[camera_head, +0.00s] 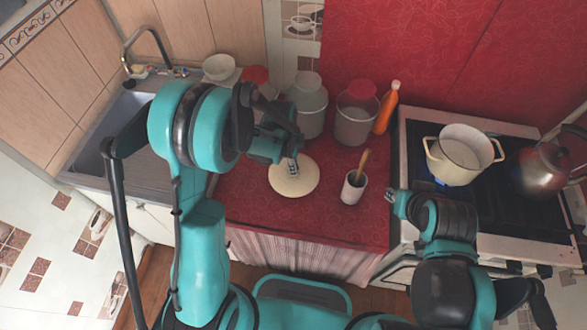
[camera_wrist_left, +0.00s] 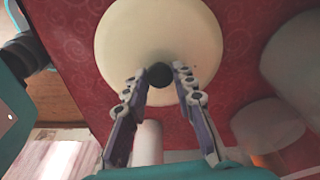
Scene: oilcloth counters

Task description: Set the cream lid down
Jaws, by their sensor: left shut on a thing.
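The round cream lid (camera_head: 296,184) is over the red counter (camera_head: 255,212), left of the utensil crock. I cannot tell whether it touches the surface. My left gripper (camera_head: 292,168) is above it, shut on its dark knob (camera_wrist_left: 159,75). In the left wrist view the two fingers close in on the knob from both sides, with the lid (camera_wrist_left: 130,35) lying flat beyond them. My right gripper (camera_head: 393,197) is apart from the lid, near the counter's right edge beside the stove; its jaw opening is too small to judge.
A crock (camera_head: 353,187) with a wooden tool stands right of the lid. Two glass jars (camera_head: 308,108) (camera_head: 354,124) and an orange bottle (camera_head: 386,108) stand behind. An uncovered cream pot (camera_head: 456,162) and a kettle (camera_head: 541,170) are on the stove. The sink (camera_head: 124,125) is left.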

